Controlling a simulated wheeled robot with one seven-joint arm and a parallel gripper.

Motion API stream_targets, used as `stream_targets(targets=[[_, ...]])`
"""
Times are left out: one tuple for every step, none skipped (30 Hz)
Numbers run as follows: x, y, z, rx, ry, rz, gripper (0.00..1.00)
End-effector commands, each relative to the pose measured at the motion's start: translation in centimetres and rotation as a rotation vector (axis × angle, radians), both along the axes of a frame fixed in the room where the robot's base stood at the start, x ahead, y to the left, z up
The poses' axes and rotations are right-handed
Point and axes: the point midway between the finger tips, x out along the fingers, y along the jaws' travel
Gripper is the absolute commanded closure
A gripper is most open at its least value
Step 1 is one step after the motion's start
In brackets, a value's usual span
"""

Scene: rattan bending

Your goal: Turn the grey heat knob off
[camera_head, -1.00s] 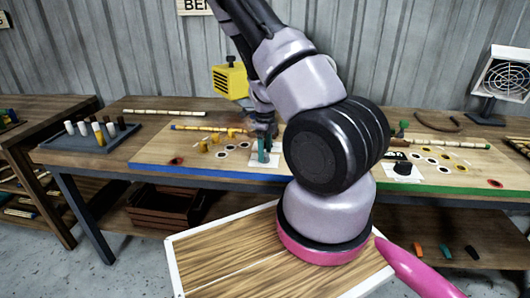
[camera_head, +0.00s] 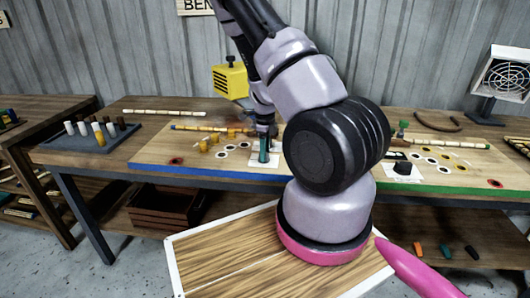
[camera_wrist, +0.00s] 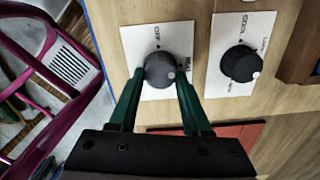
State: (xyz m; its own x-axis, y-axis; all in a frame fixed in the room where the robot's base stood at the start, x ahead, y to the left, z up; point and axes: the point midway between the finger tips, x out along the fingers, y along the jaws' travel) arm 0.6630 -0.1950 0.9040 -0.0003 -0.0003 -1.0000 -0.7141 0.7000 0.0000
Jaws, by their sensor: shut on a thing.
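The grey heat knob (camera_wrist: 160,70) sits on a white plate (camera_wrist: 183,37) marked OFF at its top in the wrist view. A pale dot shows on the knob's lower right side. My gripper (camera_wrist: 161,82) has its two green fingers on either side of the knob, shut on it. In the head view my gripper (camera_head: 264,151) reaches down to the white plate, and the knob is hidden behind the fingers.
A black knob (camera_wrist: 240,64) on a plate marked COOL stands close right in the wrist view. A yellow heater-like box (camera_head: 230,80) is behind my gripper. A blue-edged board (camera_head: 165,152) with yellowish pegs surrounds the plate. A peg tray (camera_head: 60,142) stands left.

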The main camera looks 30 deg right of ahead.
Motion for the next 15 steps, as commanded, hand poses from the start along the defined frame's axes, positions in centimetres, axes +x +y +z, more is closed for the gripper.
stream_targets(targets=[[0.04,-0.05,0.04,0.001,-0.001,0.025,1.0],[0.04,-0.05,0.04,0.001,-0.001,0.044,1.0],[0.05,-0.08,0.05,0.001,-0.001,0.073,1.0],[0.06,-0.11,0.06,0.001,-0.002,0.095,1.0],[0.09,-0.1,0.07,0.001,-0.002,0.119,1.0],[0.1,-0.08,0.07,0.001,-0.002,0.155,1.0],[0.11,-0.1,0.07,0.001,-0.001,0.18,1.0],[0.11,-0.14,0.08,0.001,-0.002,0.207,1.0],[0.14,-0.12,0.07,0.001,-0.002,0.245,1.0],[0.14,-0.12,0.06,0.001,-0.002,0.275,1.0],[0.14,-0.15,0.06,0.001,-0.002,0.303,1.0],[0.14,-0.17,0.06,0.001,-0.002,0.34,1.0],[0.16,-0.14,0.05,0.002,-0.001,0.369,1.0],[0.17,-0.14,0.06,0.001,-0.002,0.399,1.0],[0.2,-0.18,0.07,0.0,-0.003,0.436,1.0]])
